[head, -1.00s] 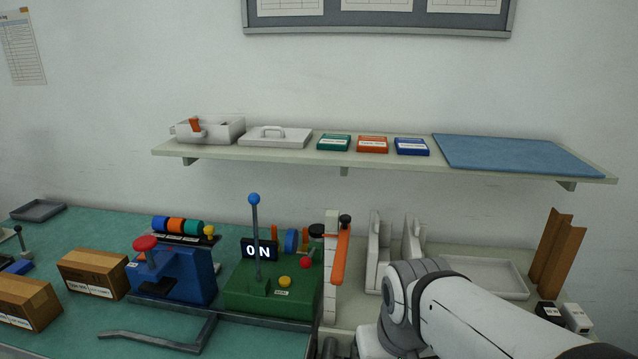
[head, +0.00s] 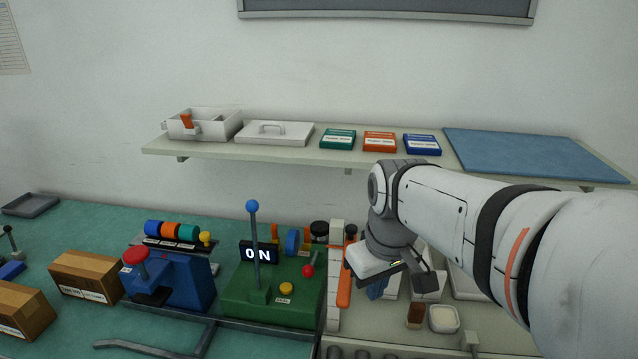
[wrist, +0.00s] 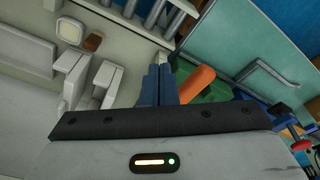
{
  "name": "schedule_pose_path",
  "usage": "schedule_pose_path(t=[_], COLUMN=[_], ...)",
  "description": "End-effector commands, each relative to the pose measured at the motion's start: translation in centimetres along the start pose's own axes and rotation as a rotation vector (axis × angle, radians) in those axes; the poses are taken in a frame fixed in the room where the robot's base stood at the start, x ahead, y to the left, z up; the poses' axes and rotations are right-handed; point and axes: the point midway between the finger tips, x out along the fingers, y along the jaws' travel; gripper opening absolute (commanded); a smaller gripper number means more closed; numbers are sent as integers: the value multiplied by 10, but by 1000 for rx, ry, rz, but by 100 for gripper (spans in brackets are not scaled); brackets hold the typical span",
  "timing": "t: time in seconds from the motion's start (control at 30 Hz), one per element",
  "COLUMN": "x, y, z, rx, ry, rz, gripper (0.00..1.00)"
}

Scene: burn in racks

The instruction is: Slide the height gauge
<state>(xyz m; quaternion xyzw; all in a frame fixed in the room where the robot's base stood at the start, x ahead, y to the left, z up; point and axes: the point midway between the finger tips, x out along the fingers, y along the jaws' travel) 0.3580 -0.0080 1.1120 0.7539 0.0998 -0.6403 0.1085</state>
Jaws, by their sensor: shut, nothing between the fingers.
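A white upright post (head: 334,275) stands at the right side of the green machine (head: 270,297). An orange bar (head: 345,285) with a black knob is beside it; I cannot tell for certain which part is the height gauge. My gripper (head: 376,291) points down just right of the orange bar, and its blue fingers are partly hidden by the wrist. In the wrist view the fingers (wrist: 158,84) are shut together and empty. The orange bar (wrist: 198,82) shows right beside them there; contact cannot be told.
The green machine has a blue-knobbed lever (head: 257,250) and an ON sign. A blue machine (head: 178,280) and cardboard boxes (head: 85,276) stand left. White upright blocks (wrist: 75,85) are beside my gripper. A shelf (head: 285,149) with bins and coloured cases runs above.

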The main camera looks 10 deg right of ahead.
Motion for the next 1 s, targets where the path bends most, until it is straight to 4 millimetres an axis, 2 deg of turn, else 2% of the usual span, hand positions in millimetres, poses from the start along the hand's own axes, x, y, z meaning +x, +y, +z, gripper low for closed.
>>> schedule_pose_path(t=[0.03, 0.2, 0.3, 0.4, 0.5, 0.6, 0.73, 0.87, 1.0], x=[-29, -87, -114, -132, -143, -148, -142, -122, -93], y=[9, 32, 43, 51, 57, 60, 60, 58, 55], z=[-27, -98, -131, -155, -170, -177, -178, -174, -168], rx=[-90, -444, -628, -776, -878, -935, -958, -957, -956], ry=[-17, -72, -90, -101, -105, -107, -108, -110, -109], rz=[-10, -65, -102, -134, -157, -170, -177, -178, -178], gripper=[0, 0, 0, 0, 0, 0, 0, 0, 0])
